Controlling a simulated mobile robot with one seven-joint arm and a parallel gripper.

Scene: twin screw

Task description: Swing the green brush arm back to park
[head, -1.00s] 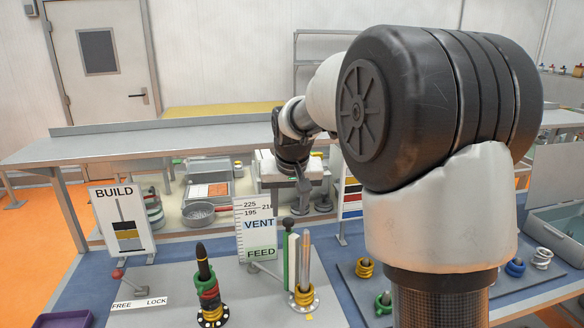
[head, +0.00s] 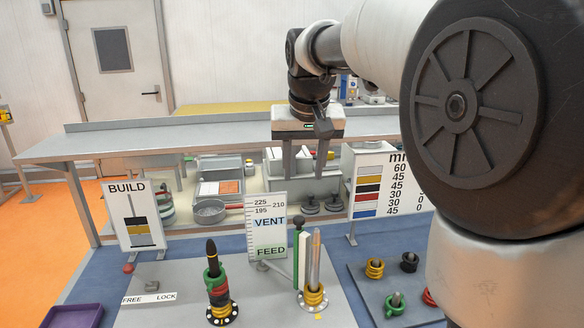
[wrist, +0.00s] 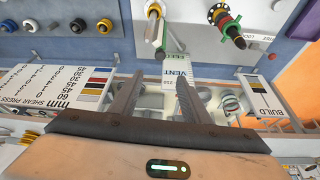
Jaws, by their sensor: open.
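The green part also shows at the upper middle of the wrist view (wrist: 171,55). My gripper (head: 304,174) is open and empty, fingers pointing down, above and behind the brush arm in the head view. In the wrist view its two fingers (wrist: 160,78) are wide apart with nothing between them.
Yellow rings (head: 314,297) sit at the silver screw's base. A black screw (head: 211,252) with coloured rings stands to the left. A VENT/FEED sign (head: 267,228) stands behind, and a BUILD sign (head: 135,215) farther left. A red-knobbed lever (head: 128,268) is by the FREE/LOCK label.

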